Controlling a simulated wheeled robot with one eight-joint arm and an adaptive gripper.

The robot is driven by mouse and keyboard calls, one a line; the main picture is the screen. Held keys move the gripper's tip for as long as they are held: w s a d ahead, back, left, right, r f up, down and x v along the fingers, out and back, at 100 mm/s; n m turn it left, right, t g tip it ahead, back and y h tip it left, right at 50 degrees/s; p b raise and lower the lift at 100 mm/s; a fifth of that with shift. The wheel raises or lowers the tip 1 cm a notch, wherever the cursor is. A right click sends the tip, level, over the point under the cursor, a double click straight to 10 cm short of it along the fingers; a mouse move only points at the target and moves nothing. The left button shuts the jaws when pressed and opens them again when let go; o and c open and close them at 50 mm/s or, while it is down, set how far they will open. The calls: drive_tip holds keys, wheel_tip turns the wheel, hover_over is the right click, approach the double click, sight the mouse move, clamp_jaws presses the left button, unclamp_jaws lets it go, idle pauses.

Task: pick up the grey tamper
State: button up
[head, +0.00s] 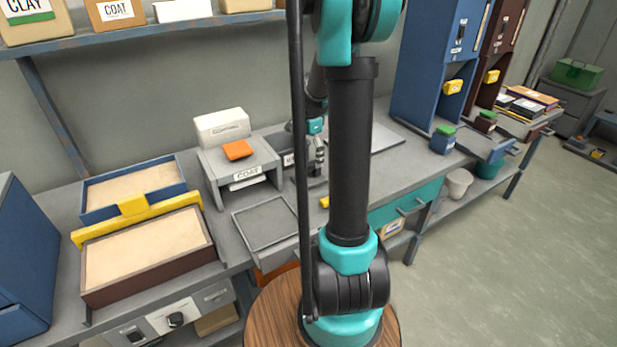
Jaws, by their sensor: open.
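I cannot make out the grey tamper in the head view; my own arm covers part of the workbench where it may stand. My gripper (319,160) is small and partly hidden behind my arm. It is low over the back of the bench, to the right of the grey COAT stand (262,158). It is open, and I see nothing held in it. What lies directly beneath it is hidden.
A blue tray (100,214) and a brown tray (95,300) of sand, with a yellow bar (134,206), sit at left. A flat grey tray (240,231) is mid-bench. Tall blue cabinet (418,70) stands right.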

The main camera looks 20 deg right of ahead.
sight(309, 170)
drive_tip(key=shift+s+a+f, duration=0.1)
drive_tip(key=shift+f, duration=1.8)
drive_tip(key=shift+s+f, duration=0.1)
drive_tip(key=shift+f, duration=1.75)
drive_tip(key=shift+c, duration=0.4)
drive_tip(key=shift+s, duration=0.1)
drive_tip(key=c, duration=1.7)
